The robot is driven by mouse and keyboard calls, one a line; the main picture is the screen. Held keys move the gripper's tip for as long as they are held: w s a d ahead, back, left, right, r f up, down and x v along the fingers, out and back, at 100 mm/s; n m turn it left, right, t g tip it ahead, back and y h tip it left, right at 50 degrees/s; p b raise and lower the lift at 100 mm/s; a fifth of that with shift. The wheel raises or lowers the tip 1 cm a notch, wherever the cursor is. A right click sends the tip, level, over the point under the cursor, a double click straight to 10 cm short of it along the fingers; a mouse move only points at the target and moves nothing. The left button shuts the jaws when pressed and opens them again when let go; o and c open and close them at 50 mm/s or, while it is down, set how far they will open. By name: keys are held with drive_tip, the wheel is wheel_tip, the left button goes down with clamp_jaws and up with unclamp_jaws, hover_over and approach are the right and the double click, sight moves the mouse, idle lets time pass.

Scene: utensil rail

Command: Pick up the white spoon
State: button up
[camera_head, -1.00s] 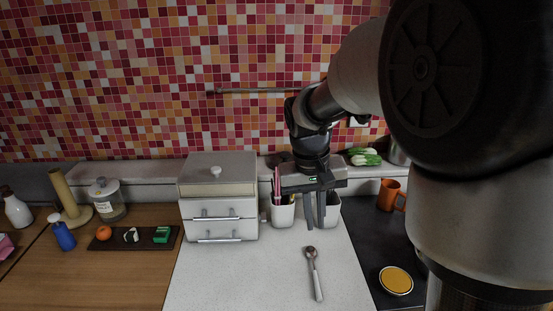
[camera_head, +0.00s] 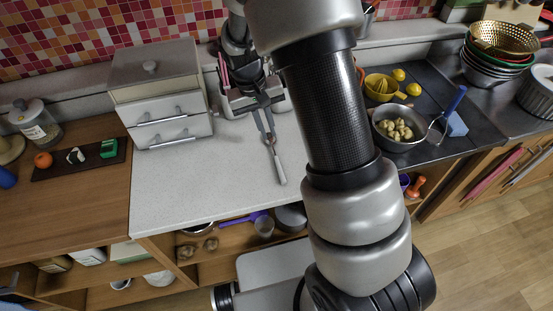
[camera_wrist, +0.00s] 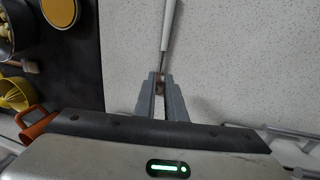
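The white spoon (camera_head: 280,169) lies on the pale countertop in the head view, with its light handle pointing toward the front. In the wrist view its white handle (camera_wrist: 168,25) runs up from a dark metal neck. My gripper (camera_head: 270,138) points down over the spoon's bowl end. In the wrist view the two grey fingers (camera_wrist: 160,80) stand apart, one on each side of the bowl end. I cannot tell whether the fingers touch the spoon. The bowl is partly hidden between them.
A small drawer cabinet (camera_head: 163,95) stands left of the spoon. White utensil holders are partly hidden behind my gripper. To the right, a pot of yellowish food (camera_head: 399,126) and a yellow juicer (camera_head: 383,86) sit on the dark counter. The pale countertop (camera_head: 190,185) is clear at the front left.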

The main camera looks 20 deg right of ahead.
sight(273, 147)
drive_tip(key=shift+s+d+f, duration=0.1)
drive_tip(key=shift+d+f, duration=0.05)
drive_tip(key=shift+f, duration=0.75)
drive_tip(key=shift+d+f, duration=0.2)
drive_tip(key=shift+f, duration=0.75)
drive_tip(key=shift+s+d+f, duration=0.1)
drive_tip(key=shift+d+f, duration=0.05)
drive_tip(key=shift+f, duration=0.75)
clamp_jaws()
